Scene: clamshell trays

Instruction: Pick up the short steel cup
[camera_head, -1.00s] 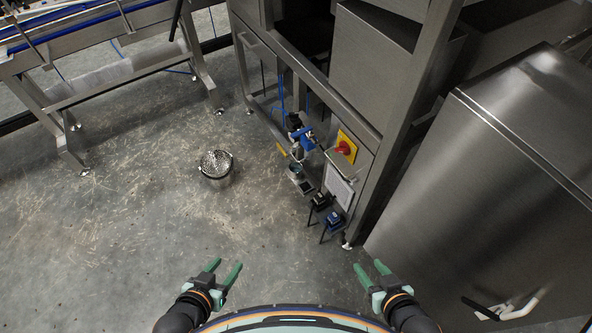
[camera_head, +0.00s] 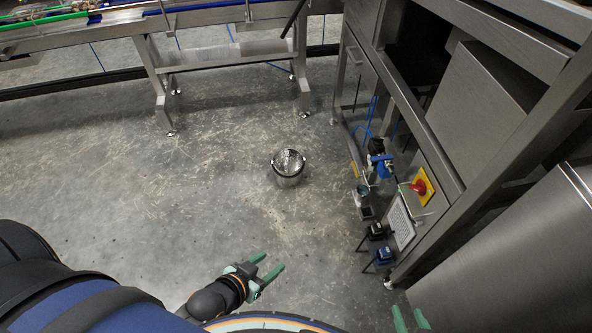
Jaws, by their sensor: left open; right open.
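A short, round steel vessel (camera_head: 288,170), like a cup or small bucket with a rim and a handle, stands upright on the concrete floor near the middle of the view. I cannot tell whether it is the cup named in the task, and I see no other cup clearly. My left gripper (camera_head: 272,261) is open and empty, lower in the picture and apart from the vessel. My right gripper (camera_head: 407,309) is open at the bottom edge, right of the left one; only its green fingers show.
A steel machine frame (camera_head: 440,165) with a red switch on a yellow plate (camera_head: 424,186) and small blue and black devices stands at right. A large steel cabinet (camera_head: 515,255) is at lower right. A conveyor stand (camera_head: 225,58) crosses the back. The floor around the vessel is clear.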

